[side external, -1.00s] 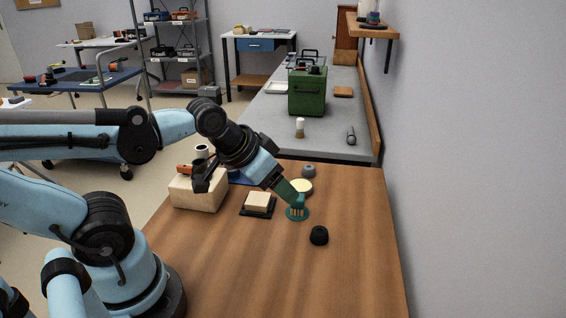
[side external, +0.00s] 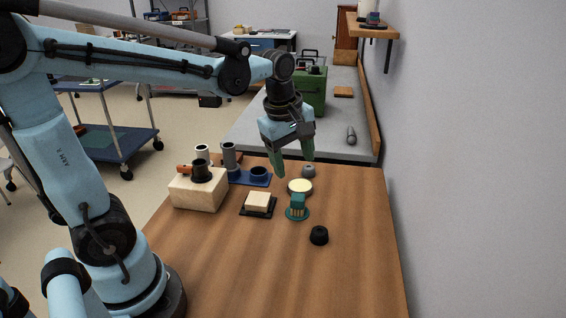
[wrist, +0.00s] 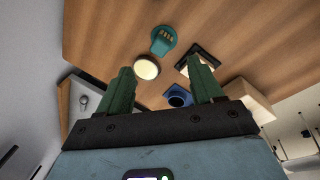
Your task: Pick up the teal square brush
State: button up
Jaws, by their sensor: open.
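The teal square brush (side external: 297,201) stands upright on the wooden table, with a round teal disc under it. It also shows near the top of the wrist view (wrist: 165,36). My gripper (side external: 295,165) is open and empty, with its green fingers pointing down. It hangs above the table, behind and above the brush in the side view, and does not touch it. In the wrist view my fingers (wrist: 159,70) are spread apart, and the brush lies beyond their tips.
A round cream-topped item (side external: 300,186) sits just behind the brush. A cream block on a black square base (side external: 258,203) is to its left, a black knob (side external: 319,235) in front. A wooden block (side external: 198,190) and blue tray (side external: 250,178) stand farther left. The table's front right is clear.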

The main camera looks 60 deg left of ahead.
aim_at(298, 196)
jog(key=shift+w+a+f+n+g, duration=0.4)
jog(key=shift+w+f+n, duration=0.2)
jog(key=shift+f+n, duration=1.35)
jog(key=shift+w+a+f+n+g, duration=0.5)
jog(key=shift+f+n, duration=0.7)
jog(key=shift+f, duration=1.45)
jog(key=shift+w+a+f+n+g, duration=0.3)
jog(key=shift+w+f+n, duration=0.35)
jog(key=shift+f+n, duration=1.3)
jog(key=shift+f+m, duration=0.35)
jog(key=shift+m, duration=0.05)
jog(key=c, duration=1.1)
jog(key=shift+o, duration=0.2)
jog(key=shift+r, duration=0.1)
